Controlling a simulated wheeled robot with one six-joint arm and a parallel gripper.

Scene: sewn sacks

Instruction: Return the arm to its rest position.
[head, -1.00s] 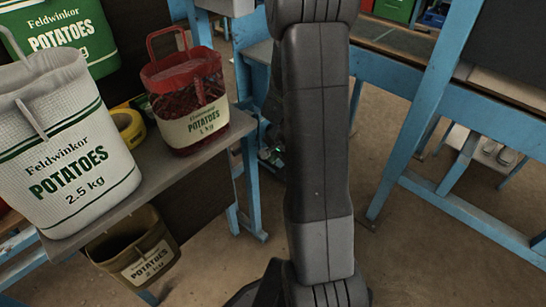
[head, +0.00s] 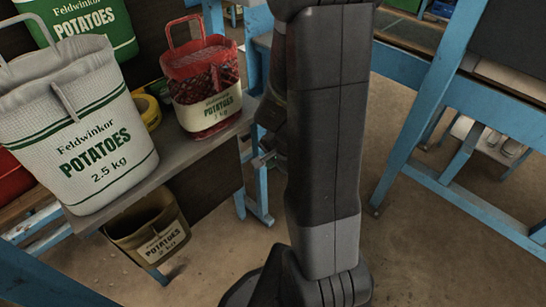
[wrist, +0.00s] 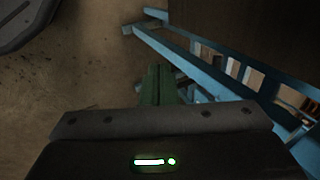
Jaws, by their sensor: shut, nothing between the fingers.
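My arm (head: 325,150) stands upright through the middle of the head view, its dark links hiding part of the scene behind. In the wrist view my gripper (wrist: 157,84) shows as two green fingers closed together, with nothing between them. It points toward the bare brown floor (wrist: 85,75), beside blue metal legs and rails (wrist: 190,70). In the head view only a little of the wrist end shows, just left of the arm links and near the bench's right end; the fingertips cannot be made out there.
A grey bench (head: 150,180) at left holds a white potato sack (head: 85,130), a red mesh sack (head: 205,95), a green sack (head: 90,30) and yellow tape (head: 148,112). An olive sack (head: 150,235) is under it. Blue frames (head: 470,190) stand right; floor between is clear.

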